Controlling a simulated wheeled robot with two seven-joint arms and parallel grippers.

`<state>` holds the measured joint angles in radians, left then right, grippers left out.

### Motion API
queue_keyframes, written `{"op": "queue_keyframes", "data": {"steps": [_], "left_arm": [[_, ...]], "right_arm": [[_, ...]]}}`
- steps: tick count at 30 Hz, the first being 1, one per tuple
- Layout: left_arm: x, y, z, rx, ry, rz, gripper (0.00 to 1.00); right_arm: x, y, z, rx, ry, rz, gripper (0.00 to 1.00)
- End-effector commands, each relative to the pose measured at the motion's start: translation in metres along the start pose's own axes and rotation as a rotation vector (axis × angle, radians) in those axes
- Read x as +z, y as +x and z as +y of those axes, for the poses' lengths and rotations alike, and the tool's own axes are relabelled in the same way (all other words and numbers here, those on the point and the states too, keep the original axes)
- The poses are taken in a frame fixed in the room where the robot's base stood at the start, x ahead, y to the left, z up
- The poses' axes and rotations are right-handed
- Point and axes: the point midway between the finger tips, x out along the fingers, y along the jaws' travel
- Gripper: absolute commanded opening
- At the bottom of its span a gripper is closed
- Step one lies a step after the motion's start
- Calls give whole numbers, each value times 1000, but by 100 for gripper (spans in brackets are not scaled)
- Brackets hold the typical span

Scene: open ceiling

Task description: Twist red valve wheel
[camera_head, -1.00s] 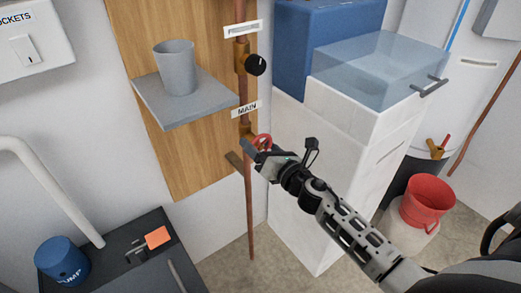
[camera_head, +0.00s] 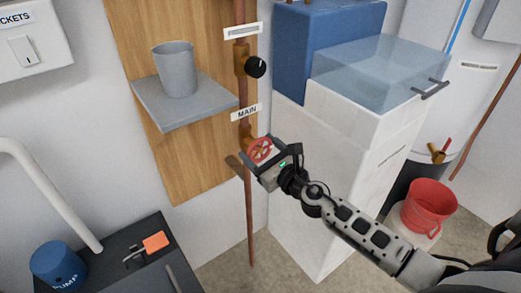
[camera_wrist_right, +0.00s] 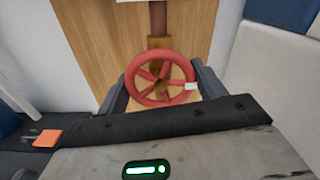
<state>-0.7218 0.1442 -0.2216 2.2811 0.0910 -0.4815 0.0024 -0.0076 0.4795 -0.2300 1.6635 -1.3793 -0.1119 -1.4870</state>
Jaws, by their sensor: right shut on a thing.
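The red valve wheel (camera_head: 260,150) sits on a brass fitting on the copper pipe, just below the MAIN label (camera_head: 246,112). My right gripper (camera_head: 258,155) is at the wheel, with its fingers shut on opposite sides of the rim. In the right wrist view the wheel (camera_wrist_right: 160,78) shows its spokes and a small white mark on the right of its rim. The two dark fingers stand left and right of it. My left gripper is not in view.
A black knob (camera_head: 256,67) is on the pipe above. A grey shelf (camera_head: 190,108) with a grey cup (camera_head: 175,68) is to the left. A white cabinet with a clear bin (camera_head: 380,70) stands close on the right. A red bucket (camera_head: 429,203) is farther right.

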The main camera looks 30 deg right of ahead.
Motion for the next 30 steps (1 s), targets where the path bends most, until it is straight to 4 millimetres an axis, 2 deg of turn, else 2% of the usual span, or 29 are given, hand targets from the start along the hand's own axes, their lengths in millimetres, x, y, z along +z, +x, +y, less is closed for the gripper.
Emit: {"op": "queue_keyframes", "data": {"steps": [16,17,18,19,26,30], "left_arm": [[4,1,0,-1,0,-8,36],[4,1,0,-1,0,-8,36],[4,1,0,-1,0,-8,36],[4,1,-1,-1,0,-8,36],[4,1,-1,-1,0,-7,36],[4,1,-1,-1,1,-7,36]], "right_arm": [[-1,0,0,2,-28,3,46],[-1,0,1,2,-28,3,77],[-1,0,0,2,-27,3,88],[-1,0,0,2,-27,3,91],[-1,0,0,1,-23,1,91],[-1,-7,0,0,-23,2,91]]}}
